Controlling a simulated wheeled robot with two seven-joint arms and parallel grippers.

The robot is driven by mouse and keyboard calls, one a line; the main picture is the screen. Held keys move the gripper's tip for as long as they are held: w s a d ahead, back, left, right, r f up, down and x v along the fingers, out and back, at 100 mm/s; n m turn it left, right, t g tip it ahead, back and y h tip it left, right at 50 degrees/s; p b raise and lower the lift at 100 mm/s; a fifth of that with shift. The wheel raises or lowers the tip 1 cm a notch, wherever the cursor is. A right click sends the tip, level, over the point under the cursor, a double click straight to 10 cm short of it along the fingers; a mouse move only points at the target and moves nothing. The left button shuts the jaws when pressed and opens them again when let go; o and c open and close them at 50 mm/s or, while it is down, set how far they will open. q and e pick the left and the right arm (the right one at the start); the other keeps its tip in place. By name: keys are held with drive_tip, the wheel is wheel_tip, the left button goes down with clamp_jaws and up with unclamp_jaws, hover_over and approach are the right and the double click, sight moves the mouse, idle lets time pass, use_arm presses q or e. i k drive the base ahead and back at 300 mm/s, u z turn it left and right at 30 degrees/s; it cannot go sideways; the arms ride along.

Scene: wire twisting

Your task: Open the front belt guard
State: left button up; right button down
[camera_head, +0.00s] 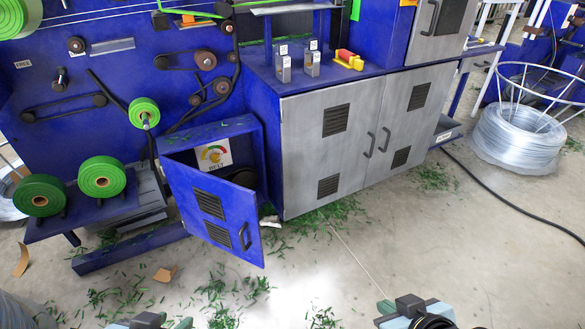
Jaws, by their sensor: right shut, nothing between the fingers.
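The front belt guard is a blue door (212,208) with two dark vents and a dark handle (244,237). It stands swung out from a blue housing (255,150) at the machine's lower front. Behind it, the housing's inside shows a coloured gauge sticker (214,154); the lower interior is hidden by the door. My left gripper (148,321) is barely in view at the bottom edge, and its fingers cannot be made out. My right gripper (412,312) is at the bottom edge, right of the door, shut and empty. Both are well apart from the door.
A grey double-door cabinet (340,130) stands right of the housing. Green spools (101,177) sit at the left on a blue shelf. Green scraps (220,290) litter the floor. A wire coil (518,135) and a black cable (510,205) lie at the right. The floor in front is mostly free.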

sight(223, 214)
drive_tip(key=u, duration=0.1)
drive_tip(key=i, duration=1.1)
drive_tip(key=u, duration=0.6)
